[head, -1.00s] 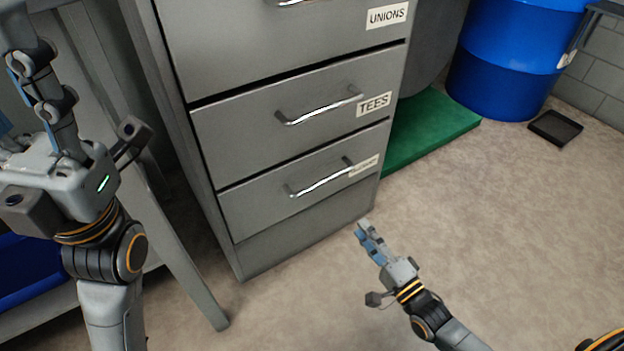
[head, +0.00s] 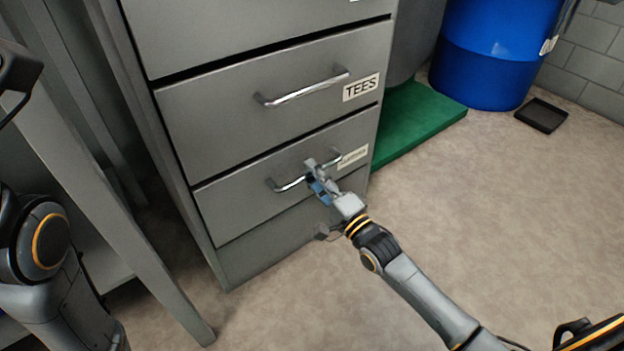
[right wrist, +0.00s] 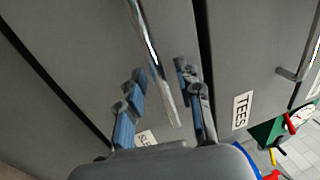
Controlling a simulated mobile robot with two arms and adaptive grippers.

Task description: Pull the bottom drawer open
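The bottom drawer (head: 235,202) of the grey cabinet looks shut, its front flush with the drawer above. Its metal bar handle (head: 285,186) also shows in the right wrist view (right wrist: 149,45). A small label (head: 352,158), too blurred to read, sits at the handle's right end. My right gripper (head: 314,172) is at this handle. In the right wrist view its two blue-grey fingers (right wrist: 163,85) are apart, with the bar running between them and gaps visible on both sides. My left gripper's fingers are not in view; only part of that arm shows at the left edge.
The TEES drawer (head: 215,125) with its handle (head: 300,92) is just above, and looks shut. A grey table leg (head: 120,230) stands left of the cabinet. A green mat (head: 420,120), blue barrel (head: 490,50) and black tray (head: 541,115) are right. Floor before the cabinet is clear.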

